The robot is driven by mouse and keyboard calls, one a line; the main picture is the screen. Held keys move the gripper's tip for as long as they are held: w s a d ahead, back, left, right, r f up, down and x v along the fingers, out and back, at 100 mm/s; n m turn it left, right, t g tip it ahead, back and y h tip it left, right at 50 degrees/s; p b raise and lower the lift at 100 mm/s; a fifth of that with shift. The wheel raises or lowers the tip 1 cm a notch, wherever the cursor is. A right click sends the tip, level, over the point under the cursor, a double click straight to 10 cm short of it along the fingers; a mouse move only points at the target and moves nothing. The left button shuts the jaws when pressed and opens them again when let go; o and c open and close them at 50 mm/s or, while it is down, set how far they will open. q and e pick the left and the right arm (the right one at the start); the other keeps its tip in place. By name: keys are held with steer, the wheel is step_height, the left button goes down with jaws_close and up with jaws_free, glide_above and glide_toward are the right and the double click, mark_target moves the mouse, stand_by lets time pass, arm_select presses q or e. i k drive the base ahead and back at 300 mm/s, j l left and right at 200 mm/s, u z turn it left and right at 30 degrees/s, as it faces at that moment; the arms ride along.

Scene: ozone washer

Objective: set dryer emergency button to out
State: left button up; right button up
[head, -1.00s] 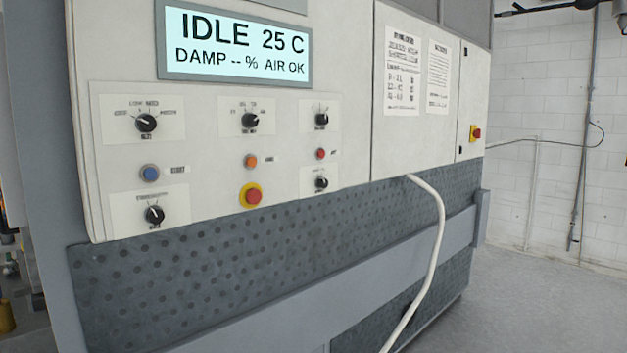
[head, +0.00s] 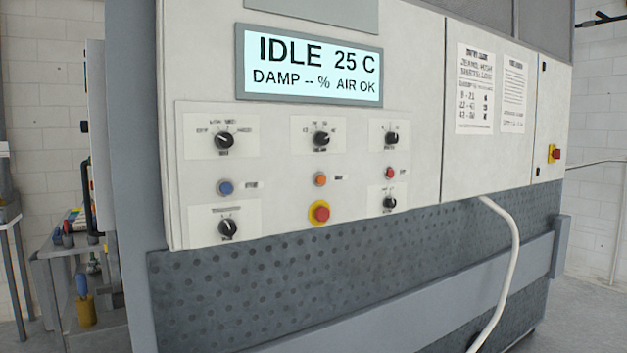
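The dryer's control panel (head: 275,205) faces me in the head view. A red mushroom button on a yellow ring, which looks like the emergency button (head: 321,213), sits low in the middle of the panel, below an orange button (head: 320,179). I cannot tell from here whether it is in or out. The display (head: 311,66) reads IDLE 25 C, DAMP -- %, AIR OK. Neither of my grippers is in view.
Black knobs (head: 224,140), a blue button (head: 225,187) and a small red button (head: 389,173) surround it. A red-and-yellow switch (head: 555,154) is far right. A white hose (head: 513,250) hangs down the front. A cart (head: 60,255) stands at left.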

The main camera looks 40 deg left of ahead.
mark_target(323, 214)
steer(key=u, duration=1.25)
